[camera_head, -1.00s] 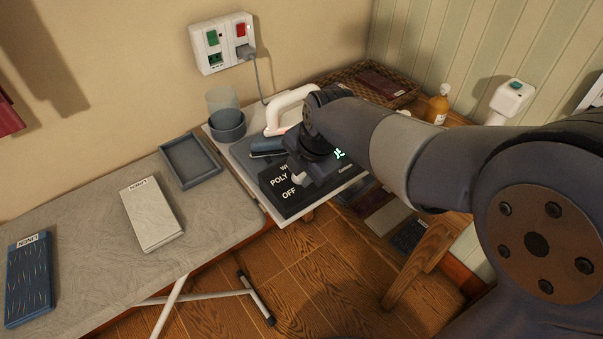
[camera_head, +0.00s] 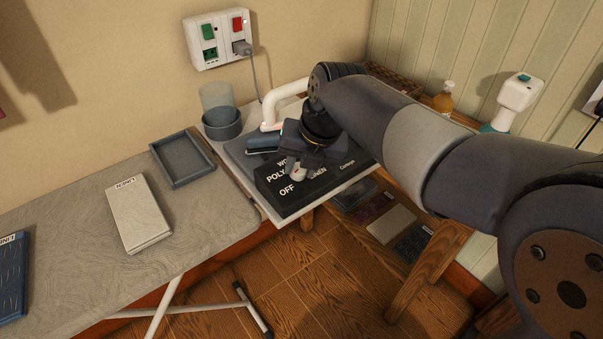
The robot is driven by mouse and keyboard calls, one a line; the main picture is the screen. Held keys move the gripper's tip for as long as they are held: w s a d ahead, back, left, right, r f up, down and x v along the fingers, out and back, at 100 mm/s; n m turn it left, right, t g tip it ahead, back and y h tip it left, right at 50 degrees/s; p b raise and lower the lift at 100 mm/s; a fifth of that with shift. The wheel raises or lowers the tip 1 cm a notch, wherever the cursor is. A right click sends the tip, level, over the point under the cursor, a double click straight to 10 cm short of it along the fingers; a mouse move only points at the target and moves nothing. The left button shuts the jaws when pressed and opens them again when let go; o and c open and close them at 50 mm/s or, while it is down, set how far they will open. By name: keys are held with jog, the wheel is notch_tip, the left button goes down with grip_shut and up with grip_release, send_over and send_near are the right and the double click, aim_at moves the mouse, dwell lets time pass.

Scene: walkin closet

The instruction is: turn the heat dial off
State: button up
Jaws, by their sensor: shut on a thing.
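The heat dial (camera_head: 296,174) is a small pale knob on a black box (camera_head: 325,184). The box face carries white lettering, with OFF at the lower left, POLY above it, and other words partly covered. My gripper (camera_head: 300,164) comes down over the box and is shut on the dial. The wrist hides much of the knob, so its exact pointing direction is hard to read. A white iron handle (camera_head: 283,101) rises behind my gripper.
A grey tray (camera_head: 184,160) and a folded linen cloth (camera_head: 138,212) lie on the ironing board (camera_head: 215,222) to the left. Grey cups (camera_head: 221,123) stand behind the box. A wall socket (camera_head: 219,39) has a plug and cord. A bottle (camera_head: 443,99) stands at the right.

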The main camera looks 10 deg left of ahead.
jog(key=shift+f+n+b, duration=0.25)
jog(key=shift+n+b, duration=0.65)
jog(key=shift+b, duration=1.9)
jog(key=shift+r+n+b, duration=0.3)
jog(key=shift+n+b, duration=0.1)
jog(key=shift+b, duration=0.95)
jog(key=o, duration=1)
jog(key=shift+c, duration=0.2)
jog(key=v, duration=1)
jog(key=shift+r+p, duration=0.35)
jog(key=shift+r, duration=0.05)
jog(key=shift+w+d+f, duration=0.1)
jog(key=shift+f, duration=0.05)
jog(key=x, duration=1)
jog(key=shift+f, duration=0.25)
